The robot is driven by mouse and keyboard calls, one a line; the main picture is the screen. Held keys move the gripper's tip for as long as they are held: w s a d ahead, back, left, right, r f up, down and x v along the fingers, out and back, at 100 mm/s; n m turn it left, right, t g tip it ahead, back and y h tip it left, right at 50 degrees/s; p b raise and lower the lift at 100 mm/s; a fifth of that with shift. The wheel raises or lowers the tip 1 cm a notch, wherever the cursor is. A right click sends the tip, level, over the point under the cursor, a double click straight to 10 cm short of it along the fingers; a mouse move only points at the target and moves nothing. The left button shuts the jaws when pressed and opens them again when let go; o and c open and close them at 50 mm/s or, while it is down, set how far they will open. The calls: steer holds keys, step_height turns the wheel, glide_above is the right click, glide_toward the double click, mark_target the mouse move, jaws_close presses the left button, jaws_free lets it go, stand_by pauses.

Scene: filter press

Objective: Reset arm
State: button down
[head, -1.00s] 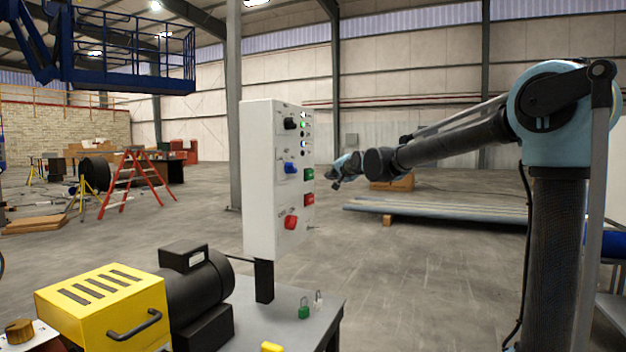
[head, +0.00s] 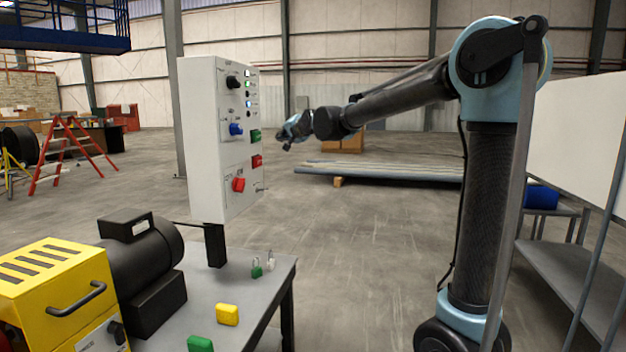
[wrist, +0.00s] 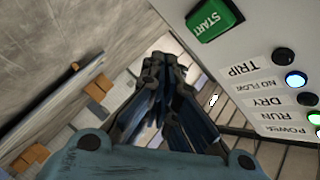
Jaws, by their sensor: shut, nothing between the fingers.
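My arm reaches leftward from its column in the head view, and my gripper (head: 285,144) is at its end, just right of the control panel (head: 205,140). In the wrist view my gripper (wrist: 155,125) is shut and empty, its fingers together. The panel's face (wrist: 250,60) lies to the right of the fingers there, with a green START button (wrist: 214,17) and a column of lamps beside labels TRIP, NO FLOW, DRY, RUN and POWER. The NO FLOW lamp (wrist: 296,80) is lit blue-white. I see no contact between fingers and panel.
A shelf rack (head: 560,260) stands at the right. Open floor (head: 350,250) lies between table and column.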

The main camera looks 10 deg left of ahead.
steer(key=s+d+f+n+g+h, duration=0.15)
steer(key=s+d+f, duration=0.3)
steer(key=d, duration=0.55)
steer(key=s+d+f+g+h, duration=0.1)
steer(key=s+d+f+h, duration=0.25)
steer(key=d+f, duration=0.45)
steer(key=s+d+f+n+g+h, duration=0.1)
steer(key=s+d+f, duration=0.3)
steer(key=d, duration=0.8)
steer(key=s+d+f+g+h, duration=0.1)
steer(key=s+d+f+g, duration=0.1)
steer(key=s+d+f, duration=0.4)
steer(key=s+d+f+g+h, duration=0.1)
steer(key=s+d+f, duration=0.6)
steer(key=s, duration=0.7)
steer(key=s+d+f+n+g+h, duration=0.1)
steer(key=s+d+f+g+h, duration=0.1)
steer(key=s+d+f, duration=0.4)
steer(key=s+f+g, duration=0.1)
steer(key=s+f, duration=0.1)
steer(key=s, duration=0.1)
steer(key=shift+s+d+f, duration=0.25)
steer(key=shift+s+d, duration=0.1)
steer(key=shift+s, duration=0.05)
steer(key=shift+w+f, duration=0.2)
steer(key=shift+w, duration=0.3)
